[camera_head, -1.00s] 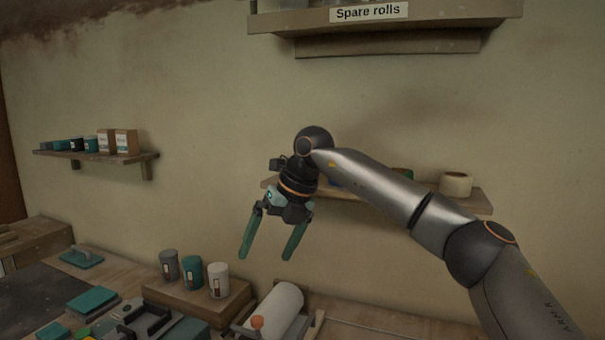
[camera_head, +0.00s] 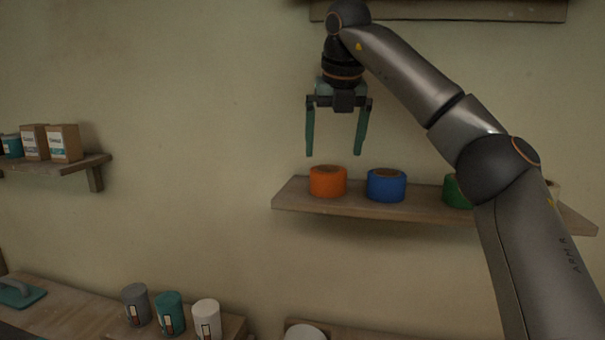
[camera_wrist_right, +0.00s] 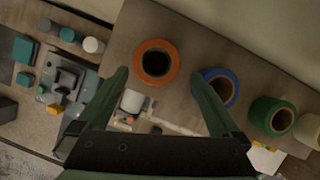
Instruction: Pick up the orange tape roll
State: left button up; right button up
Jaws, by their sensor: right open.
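The orange tape roll (camera_head: 328,181) lies flat at the left end of the wall shelf (camera_head: 420,204). In the right wrist view the orange tape roll (camera_wrist_right: 156,62) shows from above with its dark core, between and beyond the two fingers. My right gripper (camera_head: 335,153) is open and empty, pointing down above the roll and apart from it. In the right wrist view my right gripper's fingers (camera_wrist_right: 160,85) are spread wide; the right finger overlaps the blue tape roll (camera_wrist_right: 217,86) in the picture. My left gripper is not in view.
The blue tape roll (camera_head: 386,186) stands close to the right of the orange one. A green tape roll (camera_head: 456,191) is partly hidden by my arm. A higher shelf (camera_head: 450,10) runs above. Below are several cans (camera_head: 169,313) on the bench.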

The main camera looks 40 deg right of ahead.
aim_at(329, 174)
jog(key=x, duration=0.7)
jog(key=shift+w+a+f, duration=0.1)
jog(key=shift+a+f, duration=0.15)
jog(key=c, duration=1)
jog(key=shift+c, duration=0.4)
jog(key=shift+r, duration=0.15)
